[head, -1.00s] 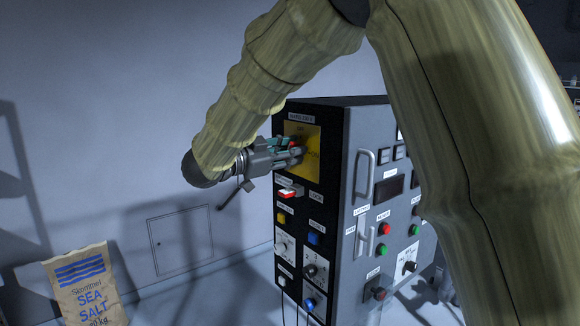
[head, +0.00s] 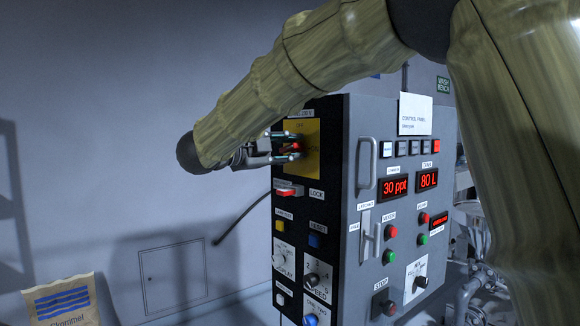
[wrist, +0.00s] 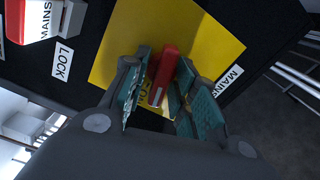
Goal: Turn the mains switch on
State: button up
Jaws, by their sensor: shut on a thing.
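The mains switch has a red handle (wrist: 165,72) on a yellow plate (wrist: 117,45), on the dark side of the control cabinet. The plate also shows in the head view (head: 313,163). My gripper (head: 290,147) reaches the plate from the left. In the wrist view its teal-padded fingers (wrist: 163,88) are shut on the red handle, one on each side. The fingers partly cover the plate's lettering. On the cabinet front, the red displays (head: 394,187) are lit and read 30 ppt and 80 L.
A red-and-white part (head: 289,191) beside the LOCK label sits just below the plate. Yellow (head: 280,225) and blue (head: 318,241) buttons and knobs lie lower. A salt sack (head: 62,303) stands at bottom left. Space left of the cabinet is open.

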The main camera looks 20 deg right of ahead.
jog(key=shift+f+m+b, duration=0.35)
jog(key=shift+m+b, duration=0.95)
jog(key=shift+b, duration=0.55)
jog(key=shift+r+m+b, duration=0.15)
jog(key=shift+m+b, duration=0.15)
jog(key=shift+b, duration=0.05)
jog(key=o, duration=0.7)
jog(key=shift+a, duration=0.1)
jog(key=v, duration=1.2)
jog(key=shift+r, duration=0.1)
